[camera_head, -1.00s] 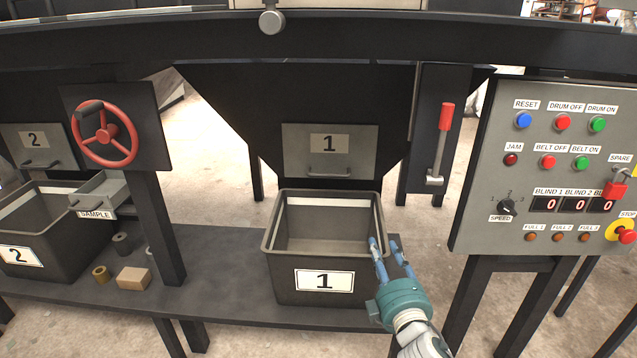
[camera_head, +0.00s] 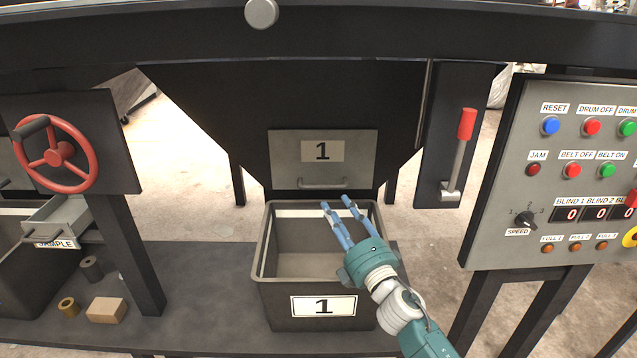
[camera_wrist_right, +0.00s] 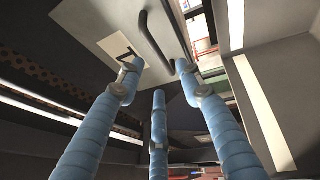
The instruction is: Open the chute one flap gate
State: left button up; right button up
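The chute one flap gate (camera_head: 350,167) is a grey plate marked 1 at the mouth of the dark hopper, in the middle of the head view. It hangs closed, with a bar handle (camera_head: 323,184) along its lower edge. My right gripper (camera_head: 338,206) is over the bin below the gate, its blue fingers spread and empty, pointing up toward the handle but apart from it. The right wrist view shows the handle (camera_wrist_right: 155,42) and the gate's label (camera_wrist_right: 117,46) beyond the open fingers. My left gripper is not in view.
A dark bin (camera_head: 279,306) marked 1 stands under the gate. A red-handled lever (camera_head: 466,124) is right of the hopper, then a button panel (camera_head: 497,240). A red handwheel (camera_head: 61,153), a sample drawer (camera_head: 60,214) and small blocks (camera_head: 106,310) are at left.

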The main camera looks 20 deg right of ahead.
aim_at(324, 188)
jog(key=b+x, duration=0.1)
jog(key=x, duration=0.8)
jog(key=shift+w+r, duration=0.2)
jog(key=shift+w, duration=0.05)
grip_shut()
